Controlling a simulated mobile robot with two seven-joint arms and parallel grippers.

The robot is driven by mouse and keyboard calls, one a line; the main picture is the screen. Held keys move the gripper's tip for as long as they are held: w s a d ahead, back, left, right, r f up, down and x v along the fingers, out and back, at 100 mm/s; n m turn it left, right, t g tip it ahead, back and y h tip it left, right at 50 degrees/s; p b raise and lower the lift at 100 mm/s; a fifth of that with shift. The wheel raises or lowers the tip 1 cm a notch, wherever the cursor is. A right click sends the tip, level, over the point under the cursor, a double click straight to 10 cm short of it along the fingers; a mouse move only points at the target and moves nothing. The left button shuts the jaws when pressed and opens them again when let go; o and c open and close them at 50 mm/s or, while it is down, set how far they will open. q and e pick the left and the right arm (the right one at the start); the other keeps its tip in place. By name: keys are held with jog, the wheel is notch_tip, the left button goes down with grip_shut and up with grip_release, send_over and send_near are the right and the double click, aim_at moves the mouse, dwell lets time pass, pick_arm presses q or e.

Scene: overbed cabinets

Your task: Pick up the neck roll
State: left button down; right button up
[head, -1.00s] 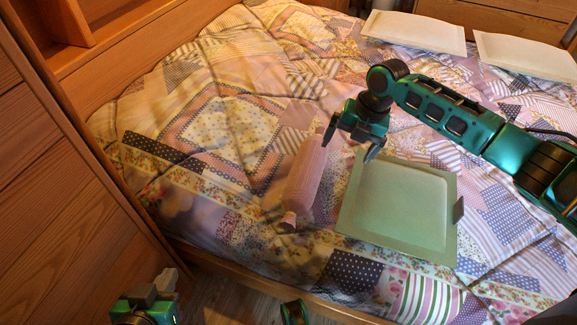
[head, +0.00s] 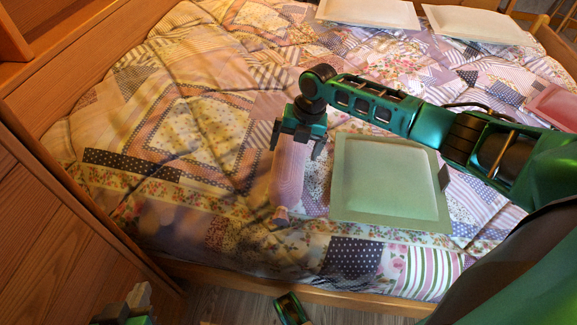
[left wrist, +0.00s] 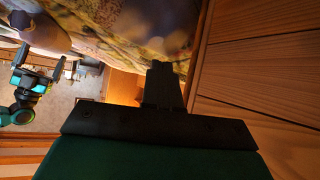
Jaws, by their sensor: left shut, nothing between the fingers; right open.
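The neck roll (head: 289,180) is a pink, candy-shaped bolster with a gathered end, lying on the patchwork bed. Its far end is hidden under my right gripper. My right gripper (head: 297,143) is open, with one finger to each side of the roll's upper part; I cannot tell whether they touch it. My left gripper (head: 135,302) is shut and empty, low at the lower left beside the bed; its dark fingers (left wrist: 163,85) fill the middle of the left wrist view. That view also shows a rounded pinkish end, likely the roll (left wrist: 42,32), at the upper left.
A green square cushion (head: 390,180) lies just right of the roll. Two white pillows (head: 368,12) lie at the far side, and a pink cushion (head: 556,105) at the right. A wooden cabinet (head: 60,235) stands at the left. The quilt left of the roll is clear.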

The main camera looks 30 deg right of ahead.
jog(key=b+x, duration=0.2)
jog(key=x, duration=0.4)
jog(key=shift+r, duration=0.1)
jog(key=c, duration=0.8)
